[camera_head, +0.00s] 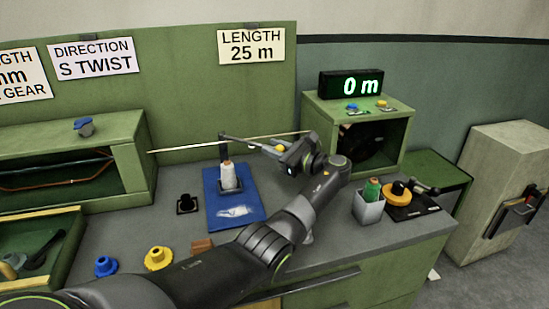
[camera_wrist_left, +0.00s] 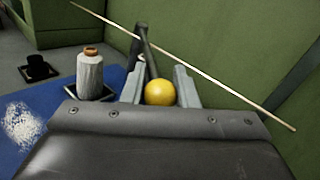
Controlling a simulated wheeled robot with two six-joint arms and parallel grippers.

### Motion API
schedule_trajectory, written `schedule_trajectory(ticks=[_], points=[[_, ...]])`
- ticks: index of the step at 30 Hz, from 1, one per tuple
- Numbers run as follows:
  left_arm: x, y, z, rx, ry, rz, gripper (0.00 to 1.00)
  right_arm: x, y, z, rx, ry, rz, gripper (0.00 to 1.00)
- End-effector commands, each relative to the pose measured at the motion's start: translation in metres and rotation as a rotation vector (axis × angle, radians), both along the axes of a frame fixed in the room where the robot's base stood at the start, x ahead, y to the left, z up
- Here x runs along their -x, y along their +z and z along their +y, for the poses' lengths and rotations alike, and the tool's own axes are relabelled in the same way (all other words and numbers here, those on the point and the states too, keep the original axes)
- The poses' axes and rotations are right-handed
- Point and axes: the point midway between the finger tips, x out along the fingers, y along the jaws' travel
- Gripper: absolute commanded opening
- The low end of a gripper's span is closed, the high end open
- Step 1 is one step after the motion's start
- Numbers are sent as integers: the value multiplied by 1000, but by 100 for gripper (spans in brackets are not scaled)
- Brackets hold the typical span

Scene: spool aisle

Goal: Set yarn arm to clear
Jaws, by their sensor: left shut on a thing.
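The yarn arm (camera_head: 246,142) is a dark bar running from a black post behind the blue mat to my left gripper. In the left wrist view the dark bar (camera_wrist_left: 146,50) ends in a yellow ball knob (camera_wrist_left: 160,93). My left gripper (camera_head: 284,152) is shut on this knob, with a grey finger on each side of it. A pale yarn strand (camera_head: 190,146) stretches from the left cabinet toward the right housing, near the bar; I cannot tell whether they touch. A grey-white spool (camera_head: 228,176) stands upright on the blue mat (camera_head: 224,213). My right gripper is out of view.
A pale bin (camera_head: 367,207) holds a green cone. A winder with an orange disc (camera_head: 399,192) stands beside it. Blue (camera_head: 105,266) and yellow (camera_head: 157,258) knobs sit front left.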

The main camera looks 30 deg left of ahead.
Motion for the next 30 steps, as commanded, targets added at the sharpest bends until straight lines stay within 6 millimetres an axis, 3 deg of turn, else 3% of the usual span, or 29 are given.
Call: schedule_trajectory(ticks=[11, 21, 22, 26, 30], points=[[-2, 1, 1, 1, 44, -2, 0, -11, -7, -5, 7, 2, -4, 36], [-2, 2, 1, 1, 45, -3, 0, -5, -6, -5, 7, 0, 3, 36], [-2, 2, 1, 1, 44, -3, 30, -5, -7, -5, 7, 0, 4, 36], [-1, 1, 1, 0, 46, -2, 48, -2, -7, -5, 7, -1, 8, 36], [-1, 1, 1, 0, 48, -1, 48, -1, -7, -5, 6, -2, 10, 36]])
